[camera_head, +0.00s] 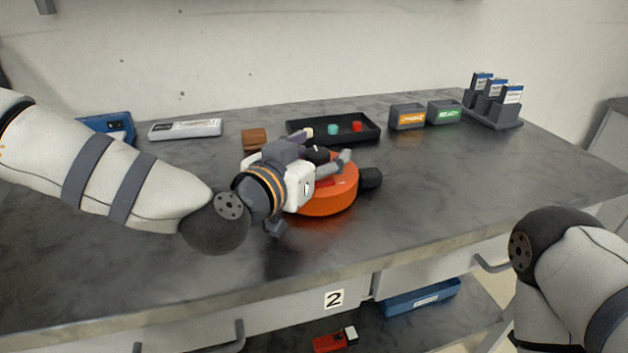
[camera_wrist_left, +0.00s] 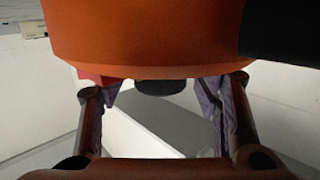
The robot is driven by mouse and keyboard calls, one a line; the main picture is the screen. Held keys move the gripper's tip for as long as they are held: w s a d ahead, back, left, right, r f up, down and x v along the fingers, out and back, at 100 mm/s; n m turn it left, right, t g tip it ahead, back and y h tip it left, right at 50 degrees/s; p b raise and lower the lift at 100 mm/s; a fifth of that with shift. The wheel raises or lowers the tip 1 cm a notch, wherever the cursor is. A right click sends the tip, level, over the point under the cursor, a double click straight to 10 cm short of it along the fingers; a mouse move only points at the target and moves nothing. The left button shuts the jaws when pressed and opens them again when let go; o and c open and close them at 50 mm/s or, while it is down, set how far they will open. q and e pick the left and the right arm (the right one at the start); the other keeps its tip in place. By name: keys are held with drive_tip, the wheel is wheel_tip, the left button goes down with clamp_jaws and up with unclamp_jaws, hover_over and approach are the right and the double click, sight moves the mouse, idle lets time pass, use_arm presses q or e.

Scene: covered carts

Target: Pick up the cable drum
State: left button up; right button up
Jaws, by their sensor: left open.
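The cable drum (camera_head: 335,201) is a round orange body lying on the grey worktop, with a black part (camera_head: 370,178) sticking out at its right. My left gripper (camera_head: 312,193) is open at the drum's left and upper side and hides part of it. In the left wrist view the orange drum (camera_wrist_left: 150,40) fills the top. The open fingers (camera_wrist_left: 160,92) are apart, with a short black cylinder (camera_wrist_left: 162,87) showing between them. I cannot tell whether the fingers touch the drum. My right gripper is out of view; only my right arm shows.
Behind the drum are a black tray (camera_head: 365,134) with small coloured pieces, a brown block (camera_head: 254,139), two labelled boxes (camera_head: 407,117) and a rack (camera_head: 495,112). A blue item (camera_head: 110,124) lies back left. The worktop right of the drum is clear. A blue tray (camera_head: 420,298) sits below.

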use_arm(q)
drive_tip(key=shift+w, duration=0.1)
clamp_jaws()
drive_tip(key=shift+r, duration=0.15)
